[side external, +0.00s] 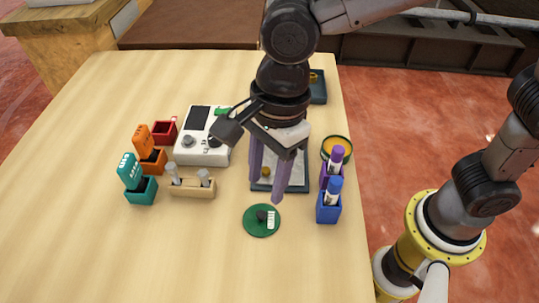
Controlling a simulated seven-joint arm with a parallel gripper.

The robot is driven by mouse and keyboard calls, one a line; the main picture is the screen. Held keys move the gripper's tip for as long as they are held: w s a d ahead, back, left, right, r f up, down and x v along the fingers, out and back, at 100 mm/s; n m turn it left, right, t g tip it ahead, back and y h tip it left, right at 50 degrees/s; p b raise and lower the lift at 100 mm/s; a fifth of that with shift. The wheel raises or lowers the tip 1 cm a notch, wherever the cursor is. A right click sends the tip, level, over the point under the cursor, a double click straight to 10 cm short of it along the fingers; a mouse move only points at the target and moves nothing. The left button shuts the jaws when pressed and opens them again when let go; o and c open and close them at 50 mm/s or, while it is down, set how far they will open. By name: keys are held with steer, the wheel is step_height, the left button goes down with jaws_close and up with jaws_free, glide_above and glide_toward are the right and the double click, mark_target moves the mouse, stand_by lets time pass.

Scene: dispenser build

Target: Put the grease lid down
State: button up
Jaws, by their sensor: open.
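The grease lid looks to be the flat green disc (252,228) with a black knob and a white patch on top; it lies flat on the wooden table (85,240). My gripper (264,190) is open and empty, its two purple fingers pointing down and apart. The fingertips are just behind the lid in the picture and do not grip it; their exact height is unclear. A round green-rimmed tin with yellow inside (337,142) stands behind the purple holder, without a lid on it.
Blue (328,213) and purple holders with pens stand right of the lid. A tray (292,180) lies partly hidden behind my fingers. To the left are a wooden holder (191,190), a teal holder (140,192), orange and red boxes, and a white device (187,158). The front left table is clear.

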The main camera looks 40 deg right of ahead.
steer(key=d+r+n+t, duration=0.1)
steer(key=d+r+n, duration=0.25)
steer(key=d, duration=0.45)
steer(key=d+r+n+t, duration=0.25)
steer(key=d+n, duration=0.25)
steer(key=d, duration=0.4)
steer(key=s+d+f+n+t+h, duration=0.1)
steer(key=s+d+f+n+t, duration=0.1)
steer(key=s+d+n, duration=0.6)
steer(key=d+n, duration=0.1)
steer(key=d, duration=0.2)
steer(key=shift+d+f+h, duration=0.25)
steer(key=shift+d+h, duration=0.05)
steer(key=shift+h, duration=0.1)
